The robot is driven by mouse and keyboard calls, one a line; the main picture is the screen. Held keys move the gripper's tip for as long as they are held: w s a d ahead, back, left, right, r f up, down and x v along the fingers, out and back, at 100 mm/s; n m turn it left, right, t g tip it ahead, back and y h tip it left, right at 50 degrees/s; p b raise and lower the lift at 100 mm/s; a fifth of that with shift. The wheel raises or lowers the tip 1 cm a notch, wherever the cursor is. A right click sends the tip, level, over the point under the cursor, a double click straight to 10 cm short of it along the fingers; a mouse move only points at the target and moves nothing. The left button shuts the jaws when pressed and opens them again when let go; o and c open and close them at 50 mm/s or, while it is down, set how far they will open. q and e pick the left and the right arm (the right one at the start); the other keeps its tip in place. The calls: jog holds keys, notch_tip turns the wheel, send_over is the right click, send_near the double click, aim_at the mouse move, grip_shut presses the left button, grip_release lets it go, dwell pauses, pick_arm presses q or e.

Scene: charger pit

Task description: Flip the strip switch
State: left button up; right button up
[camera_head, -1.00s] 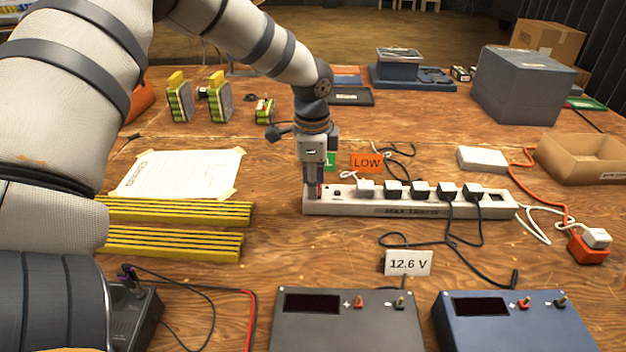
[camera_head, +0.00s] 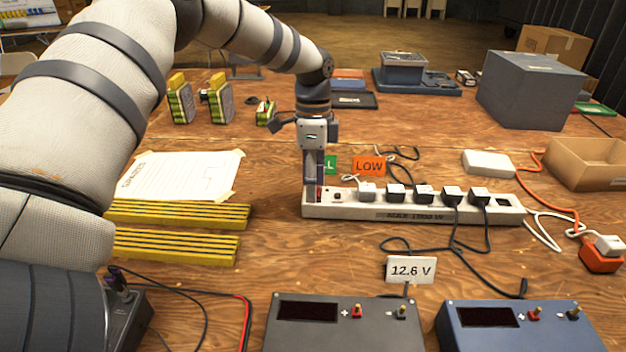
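The white power strip (camera_head: 350,209) lies across the middle of the table, with several plugs seated along it. Its switch (camera_head: 319,194), a small dark red piece, shows at the strip's left end. My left gripper (camera_head: 314,185) points down over that left end, its fingertips at or just above the switch. The fingers overlap in this view, so I cannot tell their gap or whether they touch the switch. My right gripper is not in view.
Yellow slotted bars (camera_head: 180,214) lie left of the strip. A grey charger (camera_head: 345,327) and a blue charger (camera_head: 510,327) stand in front. An orange LOW card (camera_head: 369,167) stands behind the strip. Black cords cross the wood in front of it.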

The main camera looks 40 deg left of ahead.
pick_arm(q)
jog(key=shift+r, duration=0.1)
notch_tip(320, 180, up, 12)
jog(key=w+a, duration=0.1)
jog(key=shift+w, duration=0.15)
jog(key=shift+f, duration=0.2)
